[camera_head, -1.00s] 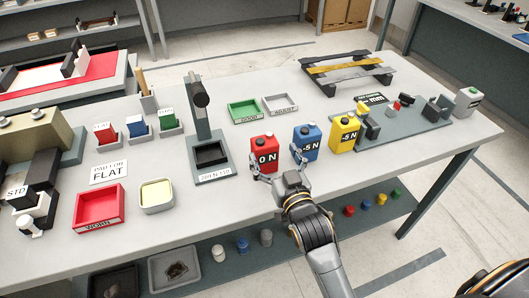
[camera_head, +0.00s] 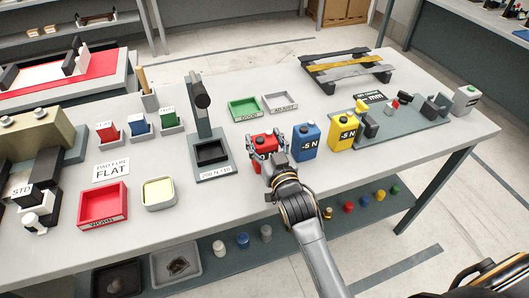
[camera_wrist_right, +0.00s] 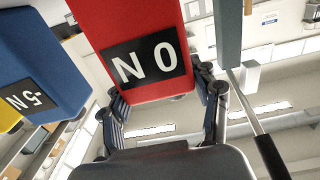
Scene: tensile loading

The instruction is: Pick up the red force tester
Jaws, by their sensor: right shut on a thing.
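The red force tester (camera_head: 264,138) is a red block with a dark top cap, left of the blue tester. My right gripper (camera_head: 266,150) is shut on it, with a finger at each side. In the wrist view the red tester (camera_wrist_right: 125,25) shows its black "0 N" label upside down between the fingers (camera_wrist_right: 165,105). The fingers hide part of its front in the head view. I cannot tell whether its base touches the table. My left gripper is not in view.
The blue tester (camera_head: 306,142) stands close on the right, with the yellow tester (camera_head: 342,133) beyond it. A grey stand (camera_head: 208,158) is just left. Green (camera_head: 243,108) and grey (camera_head: 280,105) trays lie behind. The table front (camera_head: 225,205) is clear.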

